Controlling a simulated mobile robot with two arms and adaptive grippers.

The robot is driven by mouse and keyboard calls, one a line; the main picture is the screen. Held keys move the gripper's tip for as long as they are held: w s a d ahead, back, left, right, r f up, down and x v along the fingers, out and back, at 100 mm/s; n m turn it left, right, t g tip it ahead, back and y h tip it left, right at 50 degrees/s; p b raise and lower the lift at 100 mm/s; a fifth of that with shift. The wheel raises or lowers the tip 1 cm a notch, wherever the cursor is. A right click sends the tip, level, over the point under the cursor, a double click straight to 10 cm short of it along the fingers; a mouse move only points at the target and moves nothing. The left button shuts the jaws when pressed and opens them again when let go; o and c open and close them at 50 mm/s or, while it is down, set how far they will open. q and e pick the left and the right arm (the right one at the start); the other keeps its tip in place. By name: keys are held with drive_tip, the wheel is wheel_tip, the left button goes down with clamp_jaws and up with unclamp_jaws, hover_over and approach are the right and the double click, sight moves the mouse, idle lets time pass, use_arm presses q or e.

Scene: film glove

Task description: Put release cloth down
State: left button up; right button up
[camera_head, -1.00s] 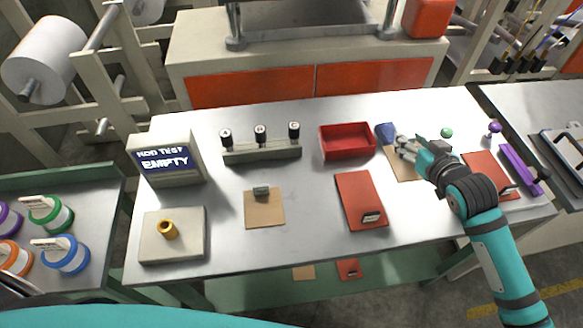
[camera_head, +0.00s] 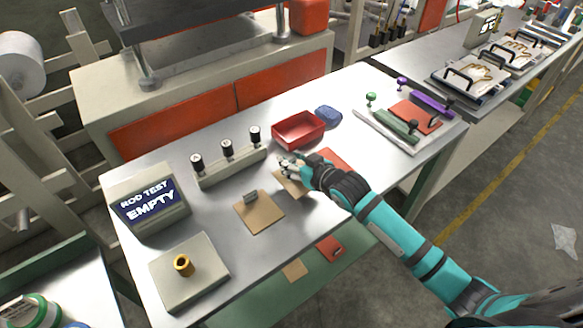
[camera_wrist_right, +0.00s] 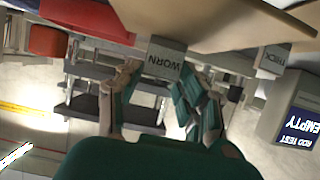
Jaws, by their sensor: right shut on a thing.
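My right gripper (camera_head: 287,165) is shut on the grey tab, marked WORN (camera_wrist_right: 167,57), of a tan release cloth (camera_head: 291,186). In the head view the cloth shows partly below the fingers, over the table between another tan sheet and a red sheet. In the right wrist view the held cloth (camera_wrist_right: 215,18) spreads beyond the fingers. Whether it touches the table is unclear. The other tan sheet (camera_head: 262,216), with a grey tab, lies flat to the left. A tab marked THICK (camera_wrist_right: 273,60) shows in the wrist view. My left gripper is out of view.
A red tray (camera_head: 299,142) and blue item (camera_head: 328,115) lie behind the gripper. The red sheet (camera_head: 338,158) is partly behind my arm. A row of black-topped posts (camera_head: 228,164) and a ROD TEST box (camera_head: 148,204) stand left. Bare table shows (camera_head: 222,218) near the tan sheet.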

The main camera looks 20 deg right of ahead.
drive_tip(key=shift+f, duration=0.4)
drive_tip(key=shift+s+a+f, duration=0.1)
drive_tip(key=shift+a+f, duration=0.05)
drive_tip(key=shift+f, duration=0.4)
drive_tip(key=shift+a+f, duration=0.15)
drive_tip(key=shift+f, duration=0.4)
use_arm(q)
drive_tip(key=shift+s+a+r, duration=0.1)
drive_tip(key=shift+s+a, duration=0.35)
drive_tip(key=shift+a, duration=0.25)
use_arm(e)
drive_tip(key=shift+d+f, duration=0.1)
drive_tip(key=shift+f, duration=0.4)
drive_tip(key=o, duration=1)
drive_tip(key=shift+f, duration=0.15)
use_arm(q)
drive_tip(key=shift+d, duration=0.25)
use_arm(e)
drive_tip(key=shift+o, duration=0.2)
